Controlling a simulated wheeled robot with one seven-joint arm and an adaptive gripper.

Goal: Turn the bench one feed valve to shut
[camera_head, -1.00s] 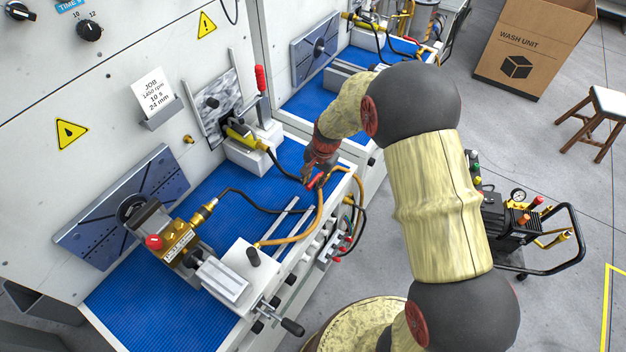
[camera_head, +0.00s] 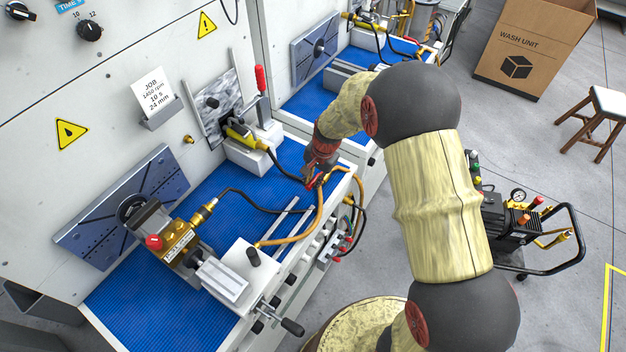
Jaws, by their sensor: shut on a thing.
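My gripper (camera_head: 314,179) is at the right front part of the near bench, above the blue mat (camera_head: 225,178). It is shut on a small red handle, which I take to be the feed valve's handle (camera_head: 322,180). An orange hose (camera_head: 321,212) and a black hose meet close to this spot. The valve body is mostly hidden by my gripper and the hoses, and I cannot tell how far the handle is turned.
A brass block with a red knob (camera_head: 153,242) and a white vise (camera_head: 240,272) stand on the near bench. A yellow tool (camera_head: 240,134) rests in a white holder behind. A pump cart (camera_head: 520,225) stands on the floor at right, near a carton (camera_head: 535,45) and stool (camera_head: 595,115).

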